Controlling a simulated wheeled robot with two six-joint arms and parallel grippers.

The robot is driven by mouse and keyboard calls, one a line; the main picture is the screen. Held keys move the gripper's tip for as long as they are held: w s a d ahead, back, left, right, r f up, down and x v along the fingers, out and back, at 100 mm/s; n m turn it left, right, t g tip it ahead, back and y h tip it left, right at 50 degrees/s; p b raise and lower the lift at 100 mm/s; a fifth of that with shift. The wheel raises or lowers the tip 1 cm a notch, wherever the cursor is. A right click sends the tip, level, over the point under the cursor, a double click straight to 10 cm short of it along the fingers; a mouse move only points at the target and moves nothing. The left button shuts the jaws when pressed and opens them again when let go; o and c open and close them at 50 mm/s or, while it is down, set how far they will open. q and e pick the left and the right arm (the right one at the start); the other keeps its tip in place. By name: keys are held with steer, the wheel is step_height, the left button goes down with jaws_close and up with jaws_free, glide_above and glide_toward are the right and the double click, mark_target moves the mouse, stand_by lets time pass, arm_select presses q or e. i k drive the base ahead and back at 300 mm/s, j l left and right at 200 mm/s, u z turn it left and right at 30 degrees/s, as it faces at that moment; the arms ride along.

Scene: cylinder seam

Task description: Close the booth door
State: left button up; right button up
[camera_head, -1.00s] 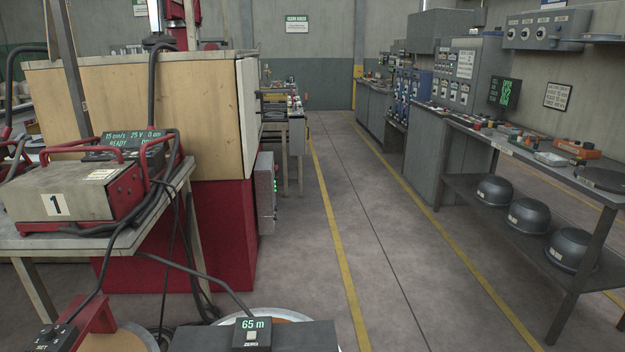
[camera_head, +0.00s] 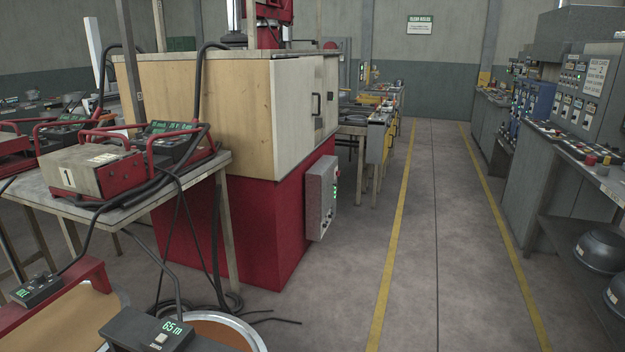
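The booth (camera_head: 205,105) is a large pale wooden cabinet on a red base (camera_head: 262,225), left of centre. Its right side carries whitish door panels (camera_head: 290,110) with a dark upright handle (camera_head: 316,104). I see this side at a steep angle and cannot tell whether a door panel stands ajar. Neither of my grippers is in view.
A grey control box (camera_head: 321,198) sticks out from the red base. A table with a red-handled unit marked 1 (camera_head: 85,172) stands at left. Drum-like items with a 65 m counter (camera_head: 170,328) are at the bottom. The aisle (camera_head: 430,220) is clear between yellow lines.

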mark_target(293, 94)
steer(key=i+l+u, duration=0.25)
steer(key=i+l, duration=0.15)
steer(key=l, duration=0.2)
steer(key=i+l+u, duration=0.15)
steer(key=l, duration=0.2)
steer(key=i+l+u, duration=0.1)
steer(key=i+l, duration=0.15)
steer(key=i+l+u, duration=0.15)
steer(key=l, duration=0.3)
steer(key=i+l+u, duration=0.15)
steer(key=l, duration=0.25)
